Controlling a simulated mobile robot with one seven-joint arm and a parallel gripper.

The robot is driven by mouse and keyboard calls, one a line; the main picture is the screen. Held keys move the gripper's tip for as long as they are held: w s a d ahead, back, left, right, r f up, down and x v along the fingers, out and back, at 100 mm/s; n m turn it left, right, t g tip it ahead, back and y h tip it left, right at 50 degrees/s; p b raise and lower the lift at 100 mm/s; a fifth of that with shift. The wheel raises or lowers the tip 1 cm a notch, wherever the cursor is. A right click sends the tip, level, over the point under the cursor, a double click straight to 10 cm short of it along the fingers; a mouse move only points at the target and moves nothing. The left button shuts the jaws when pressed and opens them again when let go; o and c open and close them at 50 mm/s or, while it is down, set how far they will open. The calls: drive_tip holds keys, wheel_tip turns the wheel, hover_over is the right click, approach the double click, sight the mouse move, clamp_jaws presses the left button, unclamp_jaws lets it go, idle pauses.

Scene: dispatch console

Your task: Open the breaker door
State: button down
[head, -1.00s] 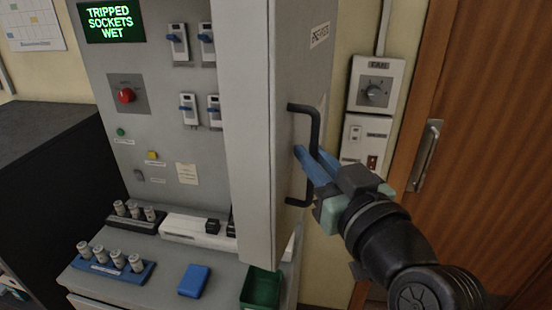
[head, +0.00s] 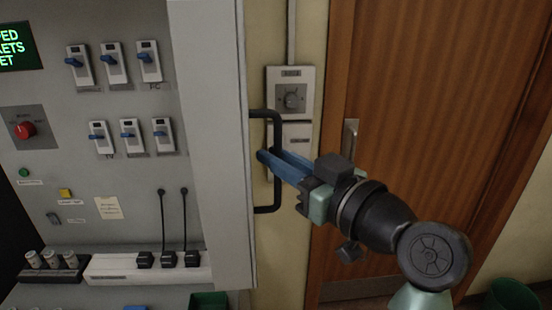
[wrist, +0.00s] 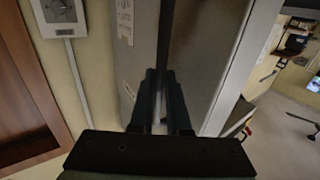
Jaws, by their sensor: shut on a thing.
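The breaker door (head: 217,150) is a grey panel swung out from the console at its right side, seen nearly edge-on in the head view; its face also shows in the wrist view (wrist: 215,45). A black bar handle (head: 276,135) stands upright on the door's outer face. My gripper (head: 268,160) comes from the right with its blue fingers at the handle's middle and is shut on it. In the wrist view the two dark fingers (wrist: 160,95) meet the dark handle bar (wrist: 166,35). The exact contact is partly hidden.
The console (head: 140,200) shows several blue-levered breakers, a red button (head: 25,130) and black plugs in a white strip (head: 110,266). A fan switch (head: 291,95) is on the wall behind the handle. A wooden door (head: 430,120) stands right. A green bin (head: 512,296) is low right.

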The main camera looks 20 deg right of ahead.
drive_tip(key=shift+r, duration=0.15)
drive_tip(key=c, duration=0.9)
unclamp_jaws()
drive_tip(key=shift+w, duration=0.15)
drive_tip(key=b+v, duration=0.4)
drive_tip(key=v, duration=0.9)
drive_tip(key=shift+b, duration=0.4)
